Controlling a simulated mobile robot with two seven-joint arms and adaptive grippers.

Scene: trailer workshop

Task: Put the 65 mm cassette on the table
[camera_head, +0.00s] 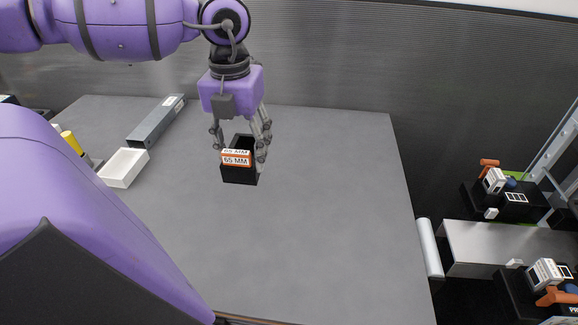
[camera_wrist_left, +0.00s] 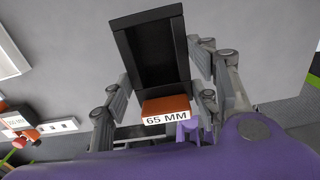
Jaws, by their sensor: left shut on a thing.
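The 65 mm cassette (camera_head: 238,175) is a black open-topped box with an orange-edged white "65 MM" label. My left gripper (camera_head: 240,140) comes down from above and is shut on the cassette, one finger on each side. In the left wrist view the cassette (camera_wrist_left: 152,55) sits between the fingers, with its orange block and label (camera_wrist_left: 166,112) near the palm. The grey table (camera_head: 330,210) lies under it in the head view. I cannot tell whether the cassette's bottom touches the table. My right gripper is not in view.
A white tray (camera_head: 123,168), a long grey box (camera_head: 157,121) and a yellow item (camera_head: 71,142) are at the table's left. Black holders with tools (camera_head: 508,200) stand on the right, beyond the table edge. The middle and right of the table are clear.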

